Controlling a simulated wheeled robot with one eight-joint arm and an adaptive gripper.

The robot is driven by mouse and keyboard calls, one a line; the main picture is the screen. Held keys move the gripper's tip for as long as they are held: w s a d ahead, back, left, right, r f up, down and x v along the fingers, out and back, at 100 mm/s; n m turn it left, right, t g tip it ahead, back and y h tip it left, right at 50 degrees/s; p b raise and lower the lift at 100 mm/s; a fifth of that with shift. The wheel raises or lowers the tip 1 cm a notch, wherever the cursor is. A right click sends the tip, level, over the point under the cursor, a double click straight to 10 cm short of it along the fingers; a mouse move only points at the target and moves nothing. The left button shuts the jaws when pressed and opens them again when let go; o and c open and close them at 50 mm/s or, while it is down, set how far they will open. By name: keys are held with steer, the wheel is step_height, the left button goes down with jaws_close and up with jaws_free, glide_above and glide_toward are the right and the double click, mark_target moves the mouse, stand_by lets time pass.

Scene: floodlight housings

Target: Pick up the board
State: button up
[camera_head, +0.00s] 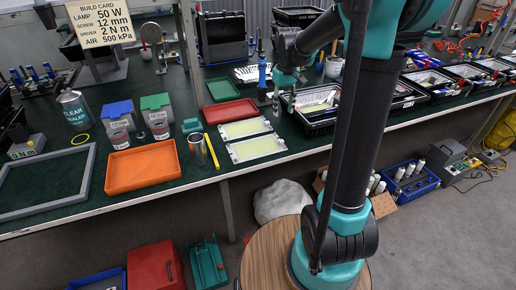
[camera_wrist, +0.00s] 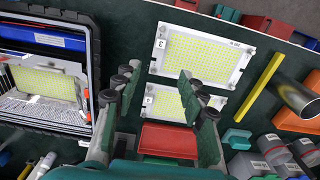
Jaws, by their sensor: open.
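Two flat LED boards with pale yellow faces and white edges lie side by side on the dark green bench. One board (camera_head: 256,148) is nearer the bench's front edge; in the wrist view it (camera_wrist: 201,55) is marked 3. The other board (camera_head: 244,128) lies behind it, and in the wrist view (camera_wrist: 218,101) a finger of my gripper partly covers it. A further yellow board (camera_wrist: 45,80) stands inside that crate.
The black crate (camera_head: 300,120) stands right of the boards. A yellow bar (camera_head: 212,151), metal cylinder (camera_head: 197,149) and orange tray (camera_head: 143,168) lie to the left. A red tray (camera_head: 231,110) is behind the boards. Bare bench surrounds the boards narrowly.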

step_height(320, 180, down, 14)
steer(key=shift+f, duration=0.15)
stand_by(0.5)
steer(key=shift+c, duration=0.4)
jaws_close()
